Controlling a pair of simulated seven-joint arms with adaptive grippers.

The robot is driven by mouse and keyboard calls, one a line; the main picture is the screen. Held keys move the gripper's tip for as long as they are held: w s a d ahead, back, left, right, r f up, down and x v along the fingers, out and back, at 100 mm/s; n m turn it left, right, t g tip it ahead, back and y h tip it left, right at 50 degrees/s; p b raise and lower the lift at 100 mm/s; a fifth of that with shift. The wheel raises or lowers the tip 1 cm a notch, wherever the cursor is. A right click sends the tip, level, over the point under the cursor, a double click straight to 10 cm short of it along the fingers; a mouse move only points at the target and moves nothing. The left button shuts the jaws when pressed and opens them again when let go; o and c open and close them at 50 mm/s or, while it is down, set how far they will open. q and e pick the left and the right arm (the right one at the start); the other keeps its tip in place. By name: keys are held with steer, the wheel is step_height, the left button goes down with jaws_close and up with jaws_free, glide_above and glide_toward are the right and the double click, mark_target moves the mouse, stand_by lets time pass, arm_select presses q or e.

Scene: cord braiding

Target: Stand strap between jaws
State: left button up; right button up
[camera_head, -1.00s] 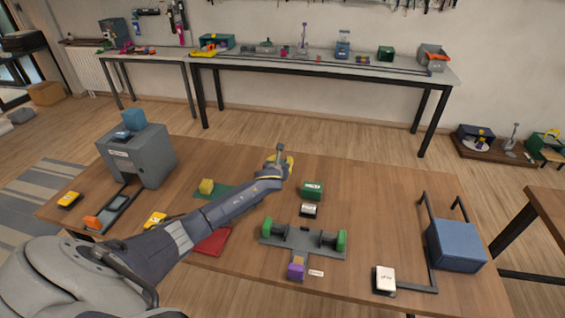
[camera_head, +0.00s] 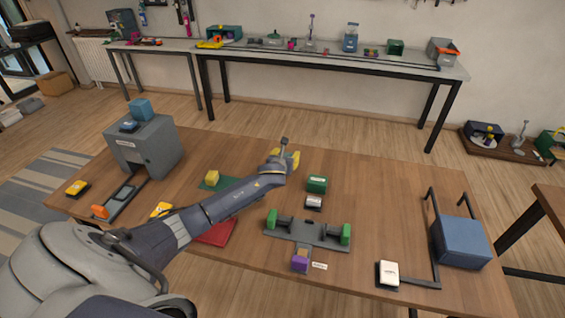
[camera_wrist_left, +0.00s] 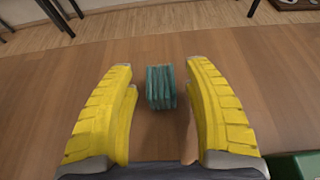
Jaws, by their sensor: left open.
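My left gripper (camera_head: 288,160) hangs over the far middle of the wooden table in the head view. In the left wrist view its two yellow fingers (camera_wrist_left: 162,85) are spread wide. A teal, striped block-like bundle, perhaps the strap (camera_wrist_left: 160,87), shows in the gap, with clear room to each finger; I cannot tell its height relative to the fingertips. In the head view I cannot make it out near the gripper. A grey fixture with two green-ended jaws (camera_head: 308,232) stands nearer, right of the gripper; the space between its jaws looks empty. My right gripper is not in view.
A green box (camera_head: 316,184) and a small black-and-white block (camera_head: 313,203) stand between the gripper and the fixture. A purple block (camera_head: 300,262) sits at the fixture's front. A blue box (camera_head: 460,242) stands right, a grey machine (camera_head: 146,147) left. The table's far right is clear.

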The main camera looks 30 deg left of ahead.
arm_select(q)
steer(key=v, duration=0.9)
steer(key=shift+o, duration=0.8)
steer(key=shift+s+d+r, duration=0.1)
steer(key=shift+s+r, duration=0.05)
steer(key=shift+s, duration=0.15)
